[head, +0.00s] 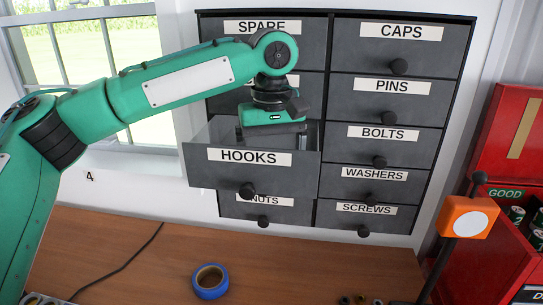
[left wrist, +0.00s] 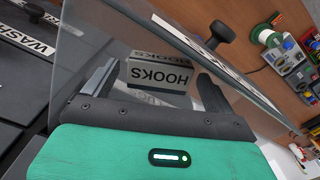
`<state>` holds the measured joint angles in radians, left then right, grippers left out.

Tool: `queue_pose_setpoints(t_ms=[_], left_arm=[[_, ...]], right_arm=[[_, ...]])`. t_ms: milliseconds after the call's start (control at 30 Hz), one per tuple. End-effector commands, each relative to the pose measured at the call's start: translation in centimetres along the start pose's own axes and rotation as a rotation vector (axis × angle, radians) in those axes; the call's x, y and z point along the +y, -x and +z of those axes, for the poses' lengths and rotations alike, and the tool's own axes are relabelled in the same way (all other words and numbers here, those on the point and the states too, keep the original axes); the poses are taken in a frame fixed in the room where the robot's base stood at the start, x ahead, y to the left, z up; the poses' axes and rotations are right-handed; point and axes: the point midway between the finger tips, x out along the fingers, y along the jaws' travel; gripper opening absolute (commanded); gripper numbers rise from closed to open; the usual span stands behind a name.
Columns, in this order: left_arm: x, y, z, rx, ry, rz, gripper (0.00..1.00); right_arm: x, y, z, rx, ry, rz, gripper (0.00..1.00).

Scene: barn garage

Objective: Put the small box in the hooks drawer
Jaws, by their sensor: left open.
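The hooks drawer (head: 210,172) is pulled out of the dark cabinet, with clear side walls and a knob on its labelled front. In the left wrist view its wall and front (left wrist: 180,32) slant across the picture. My left gripper (head: 274,128) points down into the open drawer. The small box (left wrist: 158,77), grey with a white HOOKS label, lies in the drawer between my left gripper's open fingers (left wrist: 157,88). I see gaps between the box and both fingers. The box is hidden in the head view. My right gripper is out of view.
Other labelled drawers, such as BOLTS (head: 378,135) and WASHERS (head: 375,175), are shut around the open one. Below is a wooden bench (head: 140,262) with blue tape (head: 209,282). An orange-headed object (head: 467,217) and a red case (head: 495,225) stand at right.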

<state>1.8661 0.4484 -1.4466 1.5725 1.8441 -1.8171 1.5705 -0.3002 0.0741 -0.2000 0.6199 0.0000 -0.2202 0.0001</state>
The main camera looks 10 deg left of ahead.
Motion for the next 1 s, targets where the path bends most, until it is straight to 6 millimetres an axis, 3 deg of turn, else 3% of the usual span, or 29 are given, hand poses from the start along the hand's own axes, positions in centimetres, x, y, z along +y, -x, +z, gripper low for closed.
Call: queue_pose_setpoints(t_ms=[233, 500, 700, 1000], left_arm=[[0.1, 1.4, 0.0, 0.002, 0.001, 0.002, 0.89], [0.1, 7.7, 0.0, 0.002, 0.000, 0.003, 0.89], [0.0, 11.3, 0.0, 0.002, 0.002, 0.000, 0.89], [0.0, 12.8, 0.0, 0.000, -0.001, -0.001, 0.89]], right_arm=[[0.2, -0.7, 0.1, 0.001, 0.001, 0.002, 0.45], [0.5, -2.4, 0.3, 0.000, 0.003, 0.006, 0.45], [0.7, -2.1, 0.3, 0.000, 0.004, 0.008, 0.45], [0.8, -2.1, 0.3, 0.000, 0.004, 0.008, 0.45]])
